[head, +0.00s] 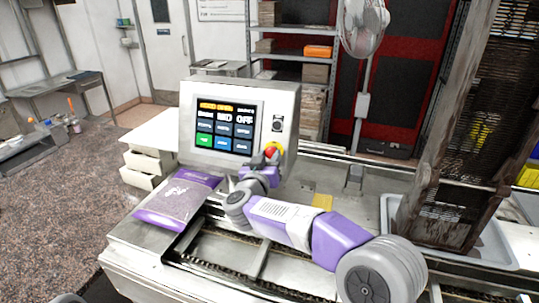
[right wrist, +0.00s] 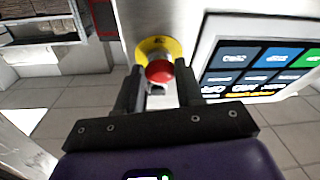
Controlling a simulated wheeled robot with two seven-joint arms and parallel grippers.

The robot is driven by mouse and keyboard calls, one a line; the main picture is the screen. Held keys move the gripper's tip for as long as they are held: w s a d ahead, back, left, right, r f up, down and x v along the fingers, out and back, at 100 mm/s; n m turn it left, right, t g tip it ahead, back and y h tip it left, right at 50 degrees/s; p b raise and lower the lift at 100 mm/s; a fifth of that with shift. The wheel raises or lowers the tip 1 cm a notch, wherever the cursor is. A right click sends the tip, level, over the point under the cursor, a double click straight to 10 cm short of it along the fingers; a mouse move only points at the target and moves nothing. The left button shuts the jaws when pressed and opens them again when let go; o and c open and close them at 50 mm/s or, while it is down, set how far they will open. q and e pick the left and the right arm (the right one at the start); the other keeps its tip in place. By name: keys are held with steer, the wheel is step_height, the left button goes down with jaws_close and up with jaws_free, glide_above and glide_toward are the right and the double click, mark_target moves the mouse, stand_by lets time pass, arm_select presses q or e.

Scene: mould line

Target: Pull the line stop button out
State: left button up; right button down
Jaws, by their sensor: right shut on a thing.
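The line stop button (head: 271,150) is a red knob on a yellow disc, at the lower right of the light grey control box (head: 288,103). It also shows in the right wrist view (right wrist: 159,71), at the top middle. My right gripper (head: 268,160) is at the front of the box, with its dark fingers (right wrist: 157,80) on either side of the red knob. It is shut on the knob, whose yellow disc shows behind it. My left gripper is not in view.
The box carries a lit touch screen (head: 224,124) and a black switch (head: 278,123) above the button. A purple bag (head: 176,200) lies on the line left of my right arm. A worn tall frame (head: 455,130) stands in a grey tray (head: 490,250) at right.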

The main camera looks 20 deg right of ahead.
steer(key=shift+a, duration=0.1)
steer(key=c, duration=1.1)
jaws_free()
steer(key=o, duration=0.4)
steer(key=shift+s+r, duration=0.1)
steer(key=shift+s, duration=0.15)
steer(key=shift+w, duration=0.1)
steer(key=v, duration=0.7)
steer(key=shift+s+a, duration=0.15)
steer(key=shift+s, duration=0.1)
